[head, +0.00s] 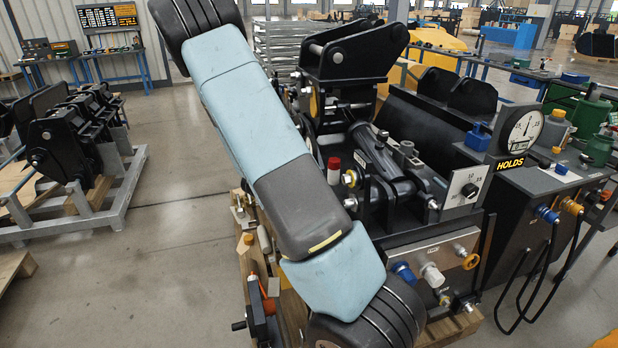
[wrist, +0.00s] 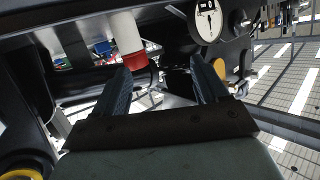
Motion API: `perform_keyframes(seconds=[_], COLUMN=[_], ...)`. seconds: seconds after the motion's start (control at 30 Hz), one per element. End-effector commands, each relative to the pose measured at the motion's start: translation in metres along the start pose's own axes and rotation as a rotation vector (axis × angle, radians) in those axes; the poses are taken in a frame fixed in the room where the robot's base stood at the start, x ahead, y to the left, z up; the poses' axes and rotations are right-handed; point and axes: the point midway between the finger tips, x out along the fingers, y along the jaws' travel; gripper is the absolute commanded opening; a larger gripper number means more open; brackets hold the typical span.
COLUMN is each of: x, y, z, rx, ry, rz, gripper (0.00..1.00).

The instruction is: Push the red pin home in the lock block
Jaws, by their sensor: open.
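The red pin, a red cap (head: 334,163) on a white body, stands upright on the dark machine right of my arm in the head view. In the wrist view its red part (wrist: 134,62) shows with the white cylinder above it, just beyond my left fingertip. My gripper (wrist: 163,73) is open, with nothing between its two dark fingers. Whether the left finger touches the pin cannot be told. The lock block cannot be clearly told apart from the dark parts around the pin. My gripper is not visible in the head view.
A black coupler (head: 350,55) stands behind the pin. A dial gauge (head: 522,130) with a "HOLDS" sign is at the right. A panel with hose fittings (head: 432,272) is at the front. Open floor (head: 170,180) lies to the left.

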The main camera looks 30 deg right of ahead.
Motion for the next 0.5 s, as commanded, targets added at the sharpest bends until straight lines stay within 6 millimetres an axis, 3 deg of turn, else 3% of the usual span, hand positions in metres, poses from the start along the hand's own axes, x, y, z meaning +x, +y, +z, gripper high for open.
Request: perform_keyframes(seconds=[0.2,0.5], x=[0.011,0.015], y=[0.022,0.035], z=[0.006,0.005], rx=[-0.053,-0.083], ry=[0.174,0.279], rz=[0.097,0.148], gripper=[0.73,0.73])
